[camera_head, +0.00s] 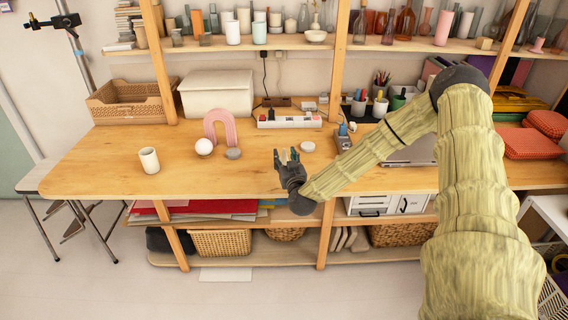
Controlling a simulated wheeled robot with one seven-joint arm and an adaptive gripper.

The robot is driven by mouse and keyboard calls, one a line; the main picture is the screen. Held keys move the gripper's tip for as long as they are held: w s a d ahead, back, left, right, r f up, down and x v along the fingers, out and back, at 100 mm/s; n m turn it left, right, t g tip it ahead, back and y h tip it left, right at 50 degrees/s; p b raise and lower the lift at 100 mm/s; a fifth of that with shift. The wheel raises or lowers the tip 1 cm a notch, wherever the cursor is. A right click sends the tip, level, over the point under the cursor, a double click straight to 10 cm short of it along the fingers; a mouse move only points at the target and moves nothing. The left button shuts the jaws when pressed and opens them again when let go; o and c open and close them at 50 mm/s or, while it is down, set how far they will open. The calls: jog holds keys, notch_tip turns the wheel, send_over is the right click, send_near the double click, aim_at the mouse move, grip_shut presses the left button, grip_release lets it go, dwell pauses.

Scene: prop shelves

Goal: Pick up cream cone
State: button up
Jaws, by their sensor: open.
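A cream, slightly tapered, cup-like piece (148,160) stands upright at the left of the wooden table (110,180). It is the nearest match to the cream cone; I see no clearly pointed cone. My gripper (288,157) is open and empty over the front part of the table, well to the right of the cream piece. Its fingers point toward the back of the table. Nothing shows between the fingers.
A pink arch (219,127), a white ball (204,147) and a grey stone (233,154) stand between the cream piece and my gripper. A white disc (307,147) lies right of it. A power strip (289,121), woven basket (128,105) and white box (216,97) sit behind.

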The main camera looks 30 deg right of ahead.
aim_at(284, 149)
jog(key=x, duration=0.2)
jog(key=p+x, duration=0.1)
jog(key=x, duration=0.1)
jog(key=shift+d, duration=0.45)
jog(key=shift+w, duration=0.4)
jog(key=shift+d, duration=0.1)
grip_shut()
